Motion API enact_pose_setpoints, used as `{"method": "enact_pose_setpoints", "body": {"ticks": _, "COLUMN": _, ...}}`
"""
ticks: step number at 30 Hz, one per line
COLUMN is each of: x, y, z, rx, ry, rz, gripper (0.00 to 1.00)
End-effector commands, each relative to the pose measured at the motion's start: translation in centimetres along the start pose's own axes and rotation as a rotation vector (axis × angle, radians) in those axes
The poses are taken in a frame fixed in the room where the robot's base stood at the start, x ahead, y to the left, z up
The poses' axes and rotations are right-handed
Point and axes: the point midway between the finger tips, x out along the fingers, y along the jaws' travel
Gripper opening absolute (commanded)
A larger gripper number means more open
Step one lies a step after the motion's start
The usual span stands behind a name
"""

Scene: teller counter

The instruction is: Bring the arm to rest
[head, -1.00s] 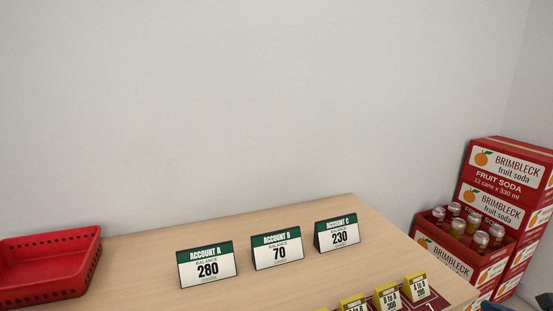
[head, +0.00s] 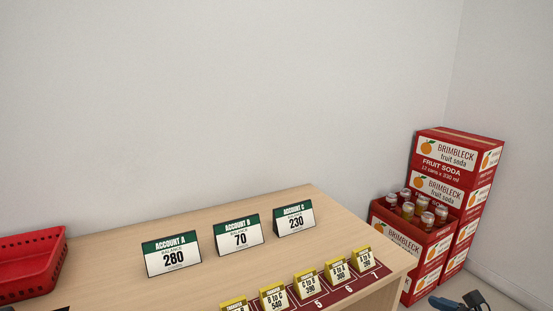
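Part of my arm (head: 447,303) shows at the bottom right edge in the head view, low beside the counter's right end, over the floor. It is a blue and dark piece cut off by the frame edge. My gripper's fingers cannot be made out, so whether it is open or shut does not show. No object is seen in its hold.
The wooden counter (head: 120,280) bears cards for Account A (head: 172,255), Account B (head: 238,236) and Account C (head: 294,219). Several yellow transfer tents (head: 306,284) stand on a numbered dark red strip (head: 345,290). A red basket (head: 30,262) is left. Soda boxes (head: 440,190) stand right.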

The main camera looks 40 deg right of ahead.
Motion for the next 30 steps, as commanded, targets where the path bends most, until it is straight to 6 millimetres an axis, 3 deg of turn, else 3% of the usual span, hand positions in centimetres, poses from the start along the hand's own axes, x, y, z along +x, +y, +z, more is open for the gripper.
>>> {"method": "enact_pose_setpoints", "body": {"ticks": 8, "x": 0.2, "y": 6.3, "z": -1.6, "rx": -0.324, "ry": 0.087, "rz": 0.009, "gripper": 0.98}}
{"method": "enact_pose_setpoints", "body": {"ticks": 14, "x": -1.9, "y": 13.0, "z": -2.7, "rx": -0.783, "ry": 0.152, "rz": 0.034, "gripper": 0.98}}
{"method": "enact_pose_setpoints", "body": {"ticks": 18, "x": -5.0, "y": 17.3, "z": -2.5, "rx": -1.207, "ry": 0.160, "rz": 0.052, "gripper": 0.98}}
{"method": "enact_pose_setpoints", "body": {"ticks": 22, "x": -8.6, "y": 20.4, "z": -1.5, "rx": -1.614, "ry": 0.124, "rz": 0.053, "gripper": 0.98}}
{"method": "enact_pose_setpoints", "body": {"ticks": 30, "x": -17.3, "y": 25.0, "z": 3.3, "rx": -2.434, "ry": -0.086, "rz": -0.061, "gripper": 0.98}}
